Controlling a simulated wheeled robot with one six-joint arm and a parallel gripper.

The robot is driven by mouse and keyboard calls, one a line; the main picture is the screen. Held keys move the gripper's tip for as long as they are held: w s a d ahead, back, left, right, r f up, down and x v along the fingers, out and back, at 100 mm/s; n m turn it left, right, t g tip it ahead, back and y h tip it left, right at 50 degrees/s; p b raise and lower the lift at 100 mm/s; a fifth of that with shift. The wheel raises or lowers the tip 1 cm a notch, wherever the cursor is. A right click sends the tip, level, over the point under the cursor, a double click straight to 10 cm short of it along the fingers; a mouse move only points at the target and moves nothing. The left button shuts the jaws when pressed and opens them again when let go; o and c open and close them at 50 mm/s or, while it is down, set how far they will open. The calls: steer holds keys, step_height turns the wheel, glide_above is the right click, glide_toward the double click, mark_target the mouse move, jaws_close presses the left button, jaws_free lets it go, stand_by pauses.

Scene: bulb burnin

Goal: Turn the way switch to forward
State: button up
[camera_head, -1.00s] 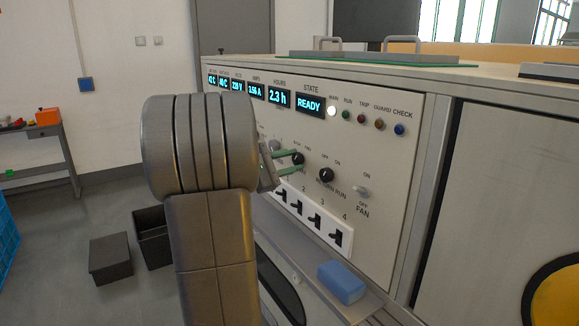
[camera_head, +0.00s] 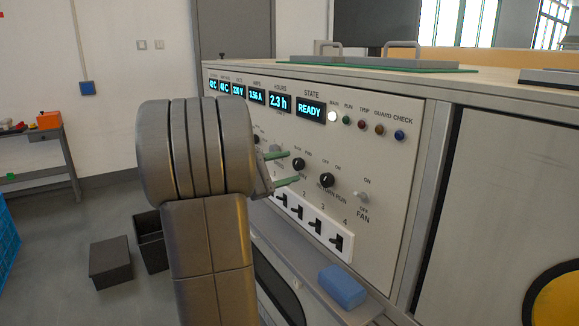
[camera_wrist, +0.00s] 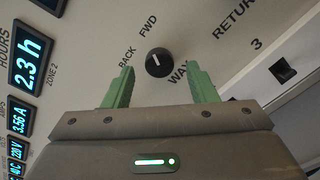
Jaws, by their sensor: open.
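The way switch is a round black knob (camera_wrist: 158,62) with a small pale mark, between the BACK, FWD and WAY labels in the wrist view. The pale mark is too small for me to tell its setting with certainty. The knob also shows on the panel in the head view (camera_head: 299,164). My gripper (camera_wrist: 160,80) is open, with one green finger on each side of the knob in the picture and clear gaps to it. In the head view, the green fingertips (camera_head: 292,167) point at the panel close to the knob; contact is not visible.
The RETURN RUN knob (camera_head: 327,180) and FAN toggle (camera_head: 362,197) sit right of the way switch. A row of black numbered switches (camera_head: 318,226) lies below. A blue block (camera_head: 342,287) rests on the ledge. The state display (camera_head: 310,109) reads READY.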

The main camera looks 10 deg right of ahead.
steer(key=p+v, duration=0.2)
steer(key=v, duration=1)
steer(key=shift+r, duration=0.1)
steer(key=b+x, duration=0.2)
steer(key=x, duration=1.1)
steer(key=shift+w+d, duration=0.15)
steer(key=shift+d, duration=0.2)
